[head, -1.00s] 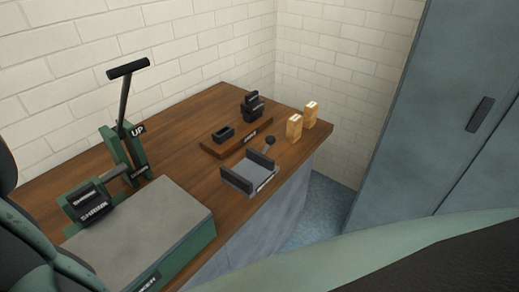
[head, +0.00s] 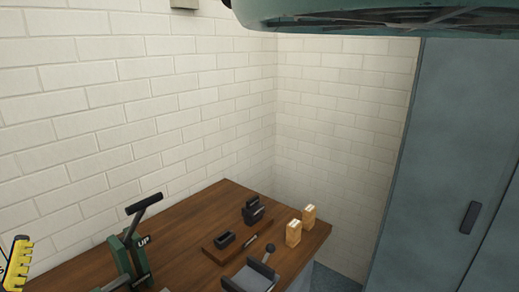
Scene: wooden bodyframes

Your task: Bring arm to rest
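My gripper is not in view, so its fingers and anything in them are hidden from me. A green part that seems to be of my own arm crosses the top edge of the head view. The wooden workbench (head: 185,230) lies below, along the white brick wall.
A green lever press (head: 130,255) with a black handle stands at lower left. A wooden tray (head: 240,243) with black parts, a grey fixture (head: 250,278) and two wooden blocks (head: 293,233) (head: 308,216) are farther right. A yellow toothed thing (head: 20,265) shows at the left edge. A blue-grey cabinet (head: 440,170) stands right.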

